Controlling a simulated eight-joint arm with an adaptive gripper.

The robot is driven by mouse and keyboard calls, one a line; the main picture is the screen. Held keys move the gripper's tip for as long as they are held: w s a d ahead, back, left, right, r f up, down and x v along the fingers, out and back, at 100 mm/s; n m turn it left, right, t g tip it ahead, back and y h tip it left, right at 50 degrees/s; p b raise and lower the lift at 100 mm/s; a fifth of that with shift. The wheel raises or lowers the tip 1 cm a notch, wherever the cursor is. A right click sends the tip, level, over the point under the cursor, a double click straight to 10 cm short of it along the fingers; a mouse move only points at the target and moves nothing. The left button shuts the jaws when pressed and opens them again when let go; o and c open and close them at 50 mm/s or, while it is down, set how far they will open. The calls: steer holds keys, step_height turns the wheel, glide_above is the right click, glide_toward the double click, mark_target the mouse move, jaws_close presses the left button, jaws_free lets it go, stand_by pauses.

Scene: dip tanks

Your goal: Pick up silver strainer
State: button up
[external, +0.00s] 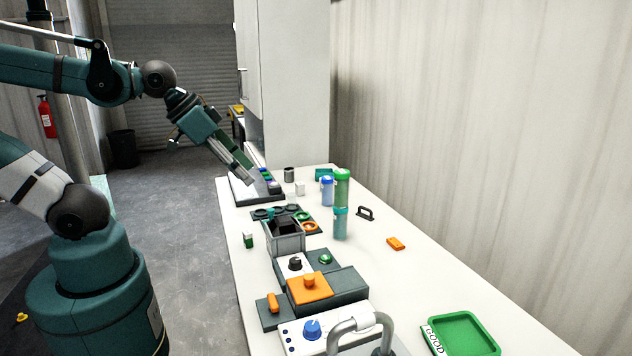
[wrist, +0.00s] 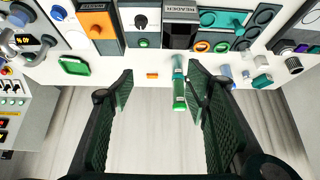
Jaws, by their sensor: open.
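A small grey metallic cylinder (external: 289,174) stands upright near the far end of the white counter. It is the likeliest silver strainer, but no mesh can be made out. A similar dark-grey cylinder (wrist: 294,65) shows at the right in the wrist view. My gripper (external: 243,180) is above the far left part of the counter, left of that cylinder and apart from it. In the wrist view my gripper (wrist: 162,82) has its two fingers wide apart, with nothing held between them.
A sloped button panel (external: 250,190) lies beneath my gripper. A green tray (external: 464,334) and an orange block (external: 396,243) are nearer. A wall runs along the counter's right side.

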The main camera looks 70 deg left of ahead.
steer(key=w+a+r+n+g+y, duration=0.1)
steer(key=w+a+r+n, duration=0.2)
steer(key=w+a, duration=0.4)
steer(key=w+a+r+n+g, duration=0.1)
steer(key=w+a+r+n, duration=0.2)
steer(key=w+a, duration=0.35)
steer(key=w+a+f+n+g, duration=0.25)
steer(key=w+a+n, duration=0.25)
steer(key=w+a, duration=0.9)
steer(key=n+g+h, duration=0.1)
steer(key=n+g, duration=0.2)
steer(key=n, duration=0.6)
glide_above(289, 175)
steer(key=w+a, duration=0.1)
steer(key=a, duration=0.1)
step_height(289, 175, down, 25)
steer(key=shift+s+a+f+p, duration=0.1)
steer(key=shift+a+f+p, duration=0.1)
steer(key=shift+a+p, duration=0.25)
